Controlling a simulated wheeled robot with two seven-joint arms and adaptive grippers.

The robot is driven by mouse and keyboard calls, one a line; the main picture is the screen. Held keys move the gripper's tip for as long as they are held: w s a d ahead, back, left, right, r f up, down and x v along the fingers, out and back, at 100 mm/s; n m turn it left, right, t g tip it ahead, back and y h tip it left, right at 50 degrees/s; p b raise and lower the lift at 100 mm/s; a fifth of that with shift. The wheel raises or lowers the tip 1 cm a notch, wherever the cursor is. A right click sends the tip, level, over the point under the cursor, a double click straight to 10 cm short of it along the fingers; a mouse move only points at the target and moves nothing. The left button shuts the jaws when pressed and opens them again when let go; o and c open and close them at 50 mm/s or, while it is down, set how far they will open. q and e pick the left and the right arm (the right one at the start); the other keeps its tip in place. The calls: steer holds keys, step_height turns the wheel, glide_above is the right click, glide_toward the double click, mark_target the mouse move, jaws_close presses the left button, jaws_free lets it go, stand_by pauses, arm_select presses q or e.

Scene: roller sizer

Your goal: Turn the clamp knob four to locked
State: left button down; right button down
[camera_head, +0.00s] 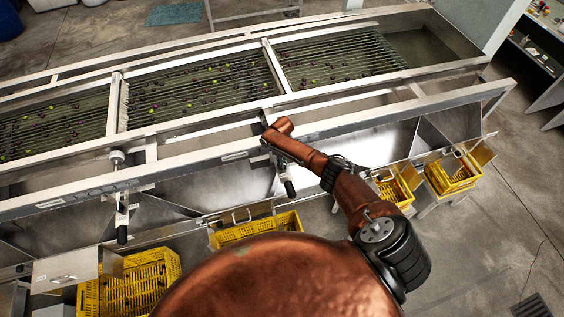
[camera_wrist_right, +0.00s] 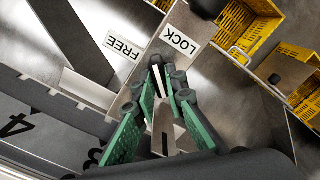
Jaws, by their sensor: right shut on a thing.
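My right gripper (camera_head: 268,143) is at the front rail of the roller sizer (camera_head: 200,145); my copper arm hides much of it in the head view. In the wrist view its green-padded fingers (camera_wrist_right: 171,85) are shut around a narrow pale metal piece, clamp knob four (camera_wrist_right: 164,122), mostly hidden between them. Labels FREE (camera_wrist_right: 123,47) and LOCK (camera_wrist_right: 180,41) lie just beyond the fingertips, with LOCK nearer in line with them. A large black 4 (camera_wrist_right: 17,125) shows at the left. I cannot tell the knob's exact angle. My left gripper is out of view.
Another clamp with a round knob (camera_head: 116,157) stands farther left on the rail. A black handle (camera_head: 290,188) hangs below my right gripper. Yellow crates (camera_head: 128,290) stand under the chutes. Small dark and green fruit lie on the rollers. Floor is clear at the right.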

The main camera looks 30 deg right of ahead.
steer(key=m+p, duration=0.1)
steer(key=m, duration=0.3)
steer(key=shift+a+m, duration=0.1)
steer(key=shift+m, duration=0.3)
steer(key=shift+m+p, duration=0.55)
steer(key=shift+m, duration=1.85)
steer(key=c, duration=2)
jaws_free()
steer(key=shift+o, duration=0.2)
step_height(320, 180, up, 12)
